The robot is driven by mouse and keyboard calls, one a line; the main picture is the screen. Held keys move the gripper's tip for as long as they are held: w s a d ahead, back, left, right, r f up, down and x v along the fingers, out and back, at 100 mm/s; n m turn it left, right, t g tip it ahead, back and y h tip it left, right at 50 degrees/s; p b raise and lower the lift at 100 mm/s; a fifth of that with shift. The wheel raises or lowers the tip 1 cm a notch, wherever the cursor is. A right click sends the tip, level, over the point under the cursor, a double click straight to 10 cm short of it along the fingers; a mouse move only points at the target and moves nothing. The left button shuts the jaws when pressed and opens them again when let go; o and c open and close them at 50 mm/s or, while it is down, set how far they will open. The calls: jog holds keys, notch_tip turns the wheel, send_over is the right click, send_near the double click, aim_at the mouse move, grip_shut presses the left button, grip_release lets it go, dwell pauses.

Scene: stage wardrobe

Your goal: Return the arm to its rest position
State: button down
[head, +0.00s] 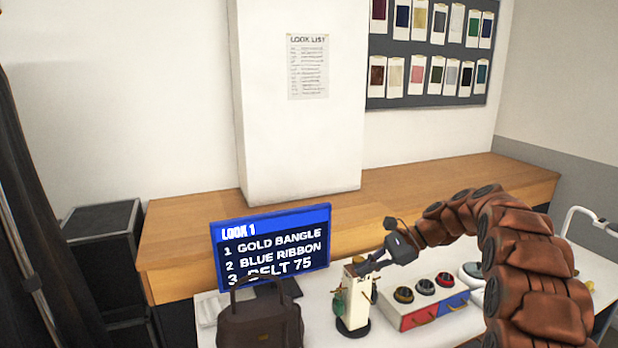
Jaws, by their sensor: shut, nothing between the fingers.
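My brown segmented arm (515,245) comes in from the lower right and arches over the white table to the left. My gripper (368,266) is shut and appears empty, its tips pointing left and down at the top of a cream stand (356,302) on a dark round base. I cannot tell whether the tips touch the stand or are just in front of or above it. The arm hides part of the table's right side.
A dark handbag (260,322) and a blue-and-black list screen (272,247) stand left of the stand. A red and blue drawer box (428,309) with several round items on top is to its right. A white lamp-like arm (590,215) stands far right. Open air lies above the table.

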jog(key=s+a+f+n+g+h+b, duration=0.1)
jog(key=s+a+n+h+b, duration=0.15)
jog(key=s, duration=0.95)
jog(key=s+a+f+n+g+h+b, duration=0.1)
jog(key=s+n+h, duration=0.25)
jog(key=s, duration=0.75)
jog(key=s+d+f+n+h+b, duration=0.1)
jog(key=s+d+f+n, duration=0.3)
jog(key=s, duration=0.7)
jog(key=s+d+f+n+h+b, duration=0.1)
jog(key=s+d+f+n+h, duration=0.3)
jog(key=s, duration=0.7)
jog(key=shift+s, duration=0.35)
